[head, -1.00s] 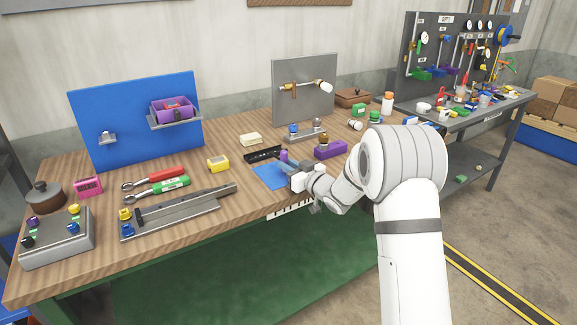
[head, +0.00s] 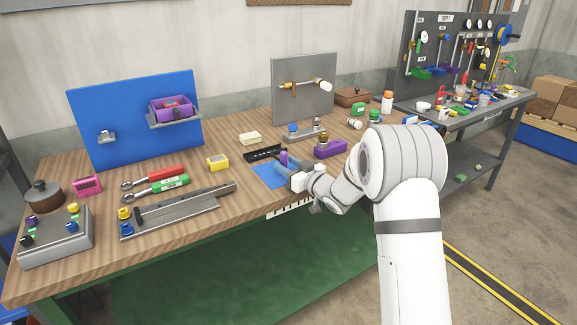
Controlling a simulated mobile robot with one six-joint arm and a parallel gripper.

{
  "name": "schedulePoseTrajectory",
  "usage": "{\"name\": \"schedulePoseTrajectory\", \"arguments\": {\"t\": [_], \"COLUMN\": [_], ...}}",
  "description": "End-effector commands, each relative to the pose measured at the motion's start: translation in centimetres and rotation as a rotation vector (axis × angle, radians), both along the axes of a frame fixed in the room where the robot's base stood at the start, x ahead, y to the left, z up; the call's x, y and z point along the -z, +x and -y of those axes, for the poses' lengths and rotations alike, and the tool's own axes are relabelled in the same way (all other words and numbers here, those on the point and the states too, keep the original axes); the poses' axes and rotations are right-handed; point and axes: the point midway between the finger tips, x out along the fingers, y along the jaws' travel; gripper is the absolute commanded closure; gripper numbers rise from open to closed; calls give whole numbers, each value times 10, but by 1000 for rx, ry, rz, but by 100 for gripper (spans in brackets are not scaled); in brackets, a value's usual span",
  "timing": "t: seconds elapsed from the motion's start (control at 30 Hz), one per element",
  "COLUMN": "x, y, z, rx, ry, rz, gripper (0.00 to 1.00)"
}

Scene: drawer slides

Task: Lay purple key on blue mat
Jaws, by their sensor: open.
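The blue mat (head: 266,178) lies flat near the front edge of the bench, partly covered by my gripper. My gripper (head: 282,165) is low over the mat's right and back part, pointing away from me, with its jaws open. A small upright purple piece (head: 284,156), which looks like the purple key, shows at the fingertips near the mat's back edge. Its lower end is hidden by my gripper, so I cannot tell whether it touches the mat or the fingers.
A black rail (head: 263,153) lies just behind the mat. A purple block (head: 330,149) with a brass-coloured knob stands to the right. A yellow box (head: 217,163) and a grey slide (head: 180,210) are to the left. Bare wood lies between the mat and the slide.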

Motion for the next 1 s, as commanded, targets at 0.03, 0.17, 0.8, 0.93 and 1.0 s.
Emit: {"name": "schedulePoseTrajectory", "arguments": {"t": [0.03,0.17,0.8,0.93,1.0], "x": [0,1,0,0,0], "y": [-1,-9,-36,-37,-41], "z": [2,10,34,35,40], "rx": [1,2,0,1,2], "ry": [0,0,0,0,0], "rz": [0,0,0,0,0], "gripper": [57,57,57,57,57]}}
